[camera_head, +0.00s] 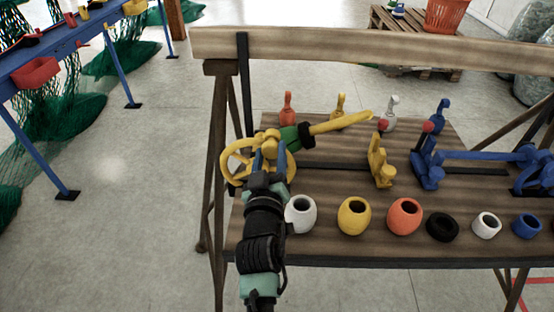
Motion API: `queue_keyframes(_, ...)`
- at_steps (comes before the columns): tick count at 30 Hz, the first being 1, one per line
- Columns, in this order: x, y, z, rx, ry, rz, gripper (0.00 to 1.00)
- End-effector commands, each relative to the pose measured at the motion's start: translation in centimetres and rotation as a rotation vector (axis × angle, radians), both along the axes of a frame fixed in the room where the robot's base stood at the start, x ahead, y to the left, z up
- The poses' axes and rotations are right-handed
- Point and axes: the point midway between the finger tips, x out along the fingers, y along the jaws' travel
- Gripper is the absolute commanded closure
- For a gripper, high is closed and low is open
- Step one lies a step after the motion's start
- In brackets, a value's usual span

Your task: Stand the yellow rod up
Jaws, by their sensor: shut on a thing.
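The yellow rod (340,123) slants up to the right above the wooden bench, with a black collar (306,133) and a green section near its left end. A yellow spoked wheel (230,165) is at that left end, partly behind my gripper. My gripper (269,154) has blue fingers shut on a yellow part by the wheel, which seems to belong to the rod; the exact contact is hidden. A yellow bracket with a red knob (380,162) stands just below the rod's right tip; I cannot tell whether they touch.
A blue bracket (427,165) and a blue rod (475,155) with a wheel lie to the right. Several round pots (354,216) line the bench's front edge. Small coloured pieces (288,108) stand behind. A wooden rail (370,50) crosses the back.

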Motion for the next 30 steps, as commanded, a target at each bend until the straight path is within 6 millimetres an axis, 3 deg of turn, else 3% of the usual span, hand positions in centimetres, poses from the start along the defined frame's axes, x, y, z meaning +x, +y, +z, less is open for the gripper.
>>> queue_keyframes(30,0.0,5.7,0.6,-0.509,-0.005,0.007,1.00)
